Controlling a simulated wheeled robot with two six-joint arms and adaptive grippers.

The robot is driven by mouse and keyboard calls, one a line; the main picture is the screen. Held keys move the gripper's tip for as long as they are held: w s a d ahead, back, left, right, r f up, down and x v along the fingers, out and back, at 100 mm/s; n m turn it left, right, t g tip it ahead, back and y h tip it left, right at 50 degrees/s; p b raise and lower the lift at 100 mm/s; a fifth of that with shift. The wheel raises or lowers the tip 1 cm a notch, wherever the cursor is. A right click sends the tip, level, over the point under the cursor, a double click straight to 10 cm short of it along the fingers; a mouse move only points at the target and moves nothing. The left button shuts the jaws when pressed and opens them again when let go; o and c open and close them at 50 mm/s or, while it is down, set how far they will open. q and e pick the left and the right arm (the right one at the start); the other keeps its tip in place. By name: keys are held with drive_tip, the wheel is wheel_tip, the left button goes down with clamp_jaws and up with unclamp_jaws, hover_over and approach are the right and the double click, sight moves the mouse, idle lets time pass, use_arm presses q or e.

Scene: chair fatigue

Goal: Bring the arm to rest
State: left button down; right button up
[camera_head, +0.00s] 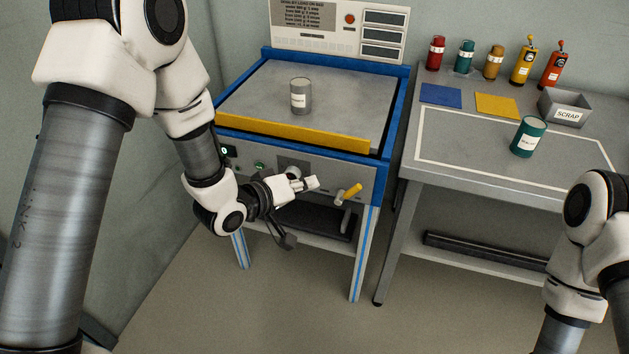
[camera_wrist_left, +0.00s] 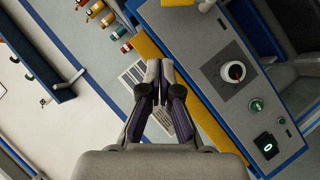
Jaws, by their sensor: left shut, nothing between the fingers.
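My left gripper (camera_head: 311,184) is in front of the test machine's grey front panel (camera_head: 325,175), left of the yellow-handled lever (camera_head: 351,192) and apart from it. In the left wrist view my left gripper (camera_wrist_left: 160,68) has its fingertips together, with nothing between them. That view also shows a round knob (camera_wrist_left: 235,72) on the panel, to the right of the fingers. The left arm (camera_head: 205,170) is bent and reaches down from the upper left. My right arm (camera_head: 590,240) shows at the lower right; its gripper is out of the picture.
A grey can (camera_head: 301,96) stands on the machine's top behind a yellow bar (camera_head: 290,131). The right-hand table (camera_head: 430,165) holds a green can (camera_head: 528,137), a scrap bin (camera_head: 565,108), coloured squares and several bottles. A wall (camera_head: 120,180) is at left. Floor (camera_head: 300,310) in front is clear.

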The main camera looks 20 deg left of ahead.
use_arm(q)
drive_tip(key=shift+w+d, duration=0.1)
drive_tip(key=shift+d, duration=0.05)
drive_tip(key=s+a+f+n+g+y+p, duration=0.15)
drive_tip(key=s+f+g+p, duration=0.25)
drive_tip(key=s+f+p, duration=0.45)
drive_tip(key=s+a+f+m+g+y, duration=0.2)
drive_tip(key=s+a+f+m+g, duration=0.1)
drive_tip(key=s, duration=0.8)
drive_tip(key=s+a+f+m+g+y, duration=0.3)
drive_tip(key=s+f+g, duration=0.2)
drive_tip(key=s, duration=0.6)
drive_tip(key=shift+s+a+f+p, duration=0.35)
drive_tip(key=shift+a+f+p, duration=0.1)
drive_tip(key=shift+f, duration=0.1)
drive_tip(key=c, duration=1.8)
unclamp_jaws()
drive_tip(key=shift+c, duration=0.2)
